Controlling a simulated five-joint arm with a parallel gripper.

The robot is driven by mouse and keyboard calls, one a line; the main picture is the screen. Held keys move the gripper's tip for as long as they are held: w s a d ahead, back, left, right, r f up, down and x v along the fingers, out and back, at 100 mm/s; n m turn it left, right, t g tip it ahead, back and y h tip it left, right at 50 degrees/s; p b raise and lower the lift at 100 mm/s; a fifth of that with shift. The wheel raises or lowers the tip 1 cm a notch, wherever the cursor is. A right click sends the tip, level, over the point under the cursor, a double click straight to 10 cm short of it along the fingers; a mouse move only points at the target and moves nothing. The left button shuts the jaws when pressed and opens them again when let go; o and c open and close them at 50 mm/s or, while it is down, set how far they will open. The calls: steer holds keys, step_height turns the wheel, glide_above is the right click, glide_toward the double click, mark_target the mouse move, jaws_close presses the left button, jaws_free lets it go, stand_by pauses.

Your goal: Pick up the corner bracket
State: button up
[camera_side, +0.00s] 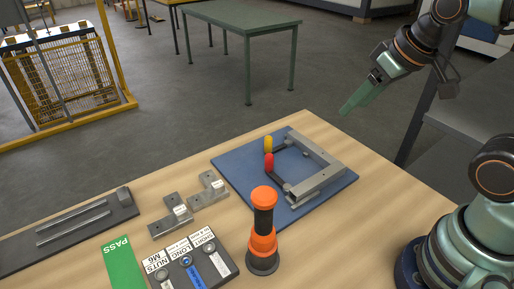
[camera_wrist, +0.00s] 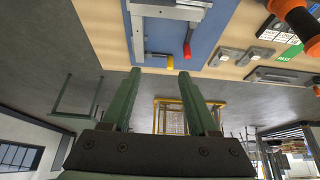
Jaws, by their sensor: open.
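My gripper (camera_side: 362,97) is raised at the upper right in the side view, beyond the table's far edge. Its green fingers stand wide apart and empty in the wrist view (camera_wrist: 160,85). Two grey metal stepped pieces with small white labels, a nearer one (camera_side: 170,226) and a farther one (camera_side: 207,194), lie left of the blue mat (camera_side: 235,160). They also show in the wrist view (camera_wrist: 225,56). I cannot tell which piece is the corner bracket. A metal frame of joined bars (camera_side: 318,180) lies on the mat. My gripper is well apart from all of these.
A red-handled clamp (camera_side: 269,164) and a yellow-handled clamp (camera_side: 268,143) stand at the frame. An orange and black tool (camera_side: 264,240) stands upright in front. A labelled fastener tray (camera_side: 190,262), green PASS plate (camera_side: 122,264) and dark railed fixture (camera_side: 75,226) lie to the left.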

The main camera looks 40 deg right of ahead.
stand_by(0.3)
steer(key=shift+o, duration=0.8)
